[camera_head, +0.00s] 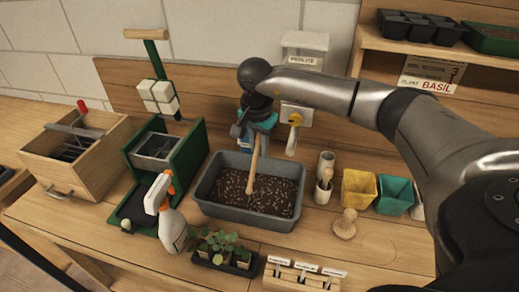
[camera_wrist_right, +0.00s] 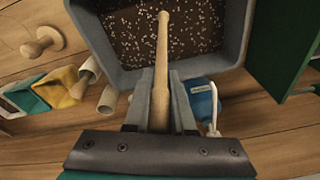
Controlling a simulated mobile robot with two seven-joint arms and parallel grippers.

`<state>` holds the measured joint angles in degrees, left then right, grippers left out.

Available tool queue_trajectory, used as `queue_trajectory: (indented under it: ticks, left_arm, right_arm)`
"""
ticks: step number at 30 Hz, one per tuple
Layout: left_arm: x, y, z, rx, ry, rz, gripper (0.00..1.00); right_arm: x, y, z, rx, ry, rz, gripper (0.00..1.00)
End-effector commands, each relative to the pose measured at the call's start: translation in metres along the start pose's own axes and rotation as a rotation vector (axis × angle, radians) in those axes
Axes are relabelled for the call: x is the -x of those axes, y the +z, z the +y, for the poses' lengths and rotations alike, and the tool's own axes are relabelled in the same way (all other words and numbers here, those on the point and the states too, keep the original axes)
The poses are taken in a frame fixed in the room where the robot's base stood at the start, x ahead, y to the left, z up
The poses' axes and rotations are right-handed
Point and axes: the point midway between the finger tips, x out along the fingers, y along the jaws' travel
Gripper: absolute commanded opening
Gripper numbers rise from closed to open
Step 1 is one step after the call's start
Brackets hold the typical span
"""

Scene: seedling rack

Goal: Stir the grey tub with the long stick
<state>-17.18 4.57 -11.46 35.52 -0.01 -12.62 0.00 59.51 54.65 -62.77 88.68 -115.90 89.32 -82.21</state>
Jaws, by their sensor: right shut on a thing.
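The grey tub (camera_head: 247,210) stands on the wooden bench in the middle of the head view, filled with dark soil with white specks. My right gripper (camera_head: 259,127) is above the tub's far side, shut on the long wooden stick (camera_head: 254,165). The stick slopes down, and its lower end meets the soil near the middle of the tub. In the right wrist view the stick (camera_wrist_right: 162,60) runs from between the fingers (camera_wrist_right: 161,98) out over the soil in the tub (camera_wrist_right: 122,77). My left gripper is not in view.
A spray bottle (camera_head: 170,223) and a seedling tray (camera_head: 222,262) stand at the tub's front left. A green stand (camera_head: 190,153) is on the left. Right of the tub are pale cups (camera_head: 323,193), a yellow pot (camera_head: 357,189), a teal pot (camera_head: 392,195) and a wooden knob-shaped tool (camera_head: 345,225).

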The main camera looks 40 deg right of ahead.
Motion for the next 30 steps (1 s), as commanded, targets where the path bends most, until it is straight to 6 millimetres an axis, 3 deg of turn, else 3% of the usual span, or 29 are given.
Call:
queue_trajectory:
  ticks: [24,30]
  left_arm:
    - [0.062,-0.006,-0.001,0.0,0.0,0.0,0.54]
    - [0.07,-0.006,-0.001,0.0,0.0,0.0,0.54]
  right_arm:
    - [0.085,-0.013,-0.004,-0.001,0.0,0.0,0.0]
    - [0.095,-0.014,-0.005,-0.001,0.0,0.0,0.0]
